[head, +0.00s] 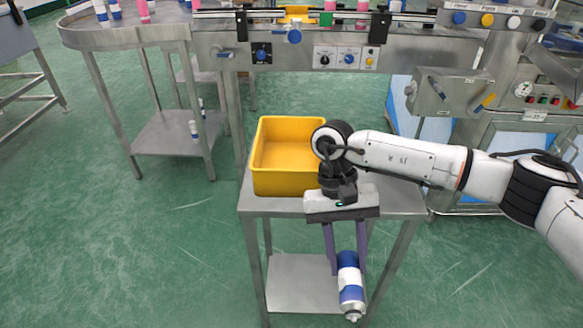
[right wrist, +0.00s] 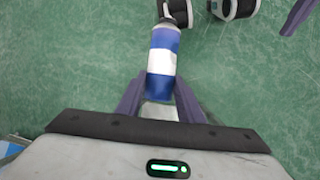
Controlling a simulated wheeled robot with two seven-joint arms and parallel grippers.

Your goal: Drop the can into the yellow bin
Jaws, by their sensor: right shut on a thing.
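The can (head: 350,283) is blue and white with a silver nozzle end. It hangs tilted in the head view, nozzle end down, in front of the small steel table. My right gripper (head: 346,266) is shut on the can, which also shows between the purple fingers (right wrist: 160,100) in the right wrist view, as the blue and white can (right wrist: 163,62). The yellow bin (head: 277,180) stands on the table, behind and left of the gripper. The part of the bin's inside that shows is empty; my right wrist covers its right edge.
The small steel table (head: 284,206) has a lower shelf (head: 297,283). A conveyor machine with knobs (head: 345,57) stands behind it. A round table (head: 120,38) with several cans is at the back left. The green floor at left is clear.

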